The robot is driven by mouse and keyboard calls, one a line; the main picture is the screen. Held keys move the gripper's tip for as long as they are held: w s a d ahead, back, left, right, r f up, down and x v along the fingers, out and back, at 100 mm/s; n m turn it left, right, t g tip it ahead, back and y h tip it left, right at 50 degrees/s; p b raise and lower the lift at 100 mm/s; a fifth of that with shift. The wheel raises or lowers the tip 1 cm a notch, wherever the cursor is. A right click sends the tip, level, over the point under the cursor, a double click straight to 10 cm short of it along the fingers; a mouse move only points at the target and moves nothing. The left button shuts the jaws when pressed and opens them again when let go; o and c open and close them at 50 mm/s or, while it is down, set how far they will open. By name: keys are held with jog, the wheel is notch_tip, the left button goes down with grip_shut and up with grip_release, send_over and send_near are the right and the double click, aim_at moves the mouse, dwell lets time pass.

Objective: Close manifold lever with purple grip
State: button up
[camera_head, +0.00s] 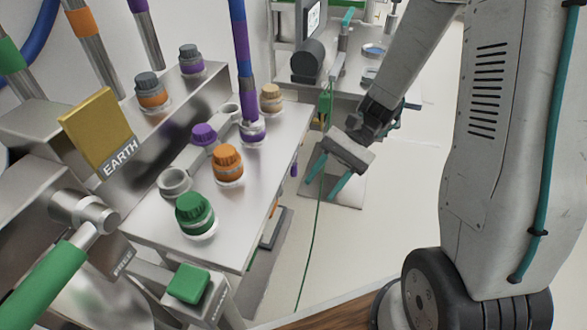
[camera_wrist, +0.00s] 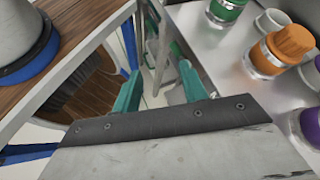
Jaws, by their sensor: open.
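I cannot make out a manifold lever with a purple grip for certain in either view. A metal lever with a green grip (camera_head: 45,285) is at the lower left of the head view. A pipe with a purple band (camera_head: 138,5) shows at the top left, cut off by the frame. A small purple piece (camera_head: 294,169), too small to identify, is at the bench's right edge. My gripper (camera_head: 325,178) is open and empty, right of the bench, with its teal fingers pointing down. In the wrist view its fingers (camera_wrist: 158,78) are apart with nothing between them.
A yellow EARTH block (camera_head: 97,132) stands at the left. A wooden surface (camera_wrist: 90,85) is left of the fingers.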

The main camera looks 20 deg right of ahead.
jog(key=w+f+m+t+y, duration=0.4)
jog(key=w+f+m+y, duration=0.15)
jog(key=f, duration=0.25)
jog(key=m+t+h, duration=0.4)
jog(key=m+t, duration=0.9)
jog(key=t, duration=0.2)
send_near(293, 168)
jog(key=w+a+f, duration=0.1)
jog(key=w+f, duration=0.1)
jog(key=w, duration=0.1)
jog(key=x, duration=0.7)
jog(key=shift+w+a+r, duration=0.2)
jog(key=shift+r, duration=0.1)
grip_shut()
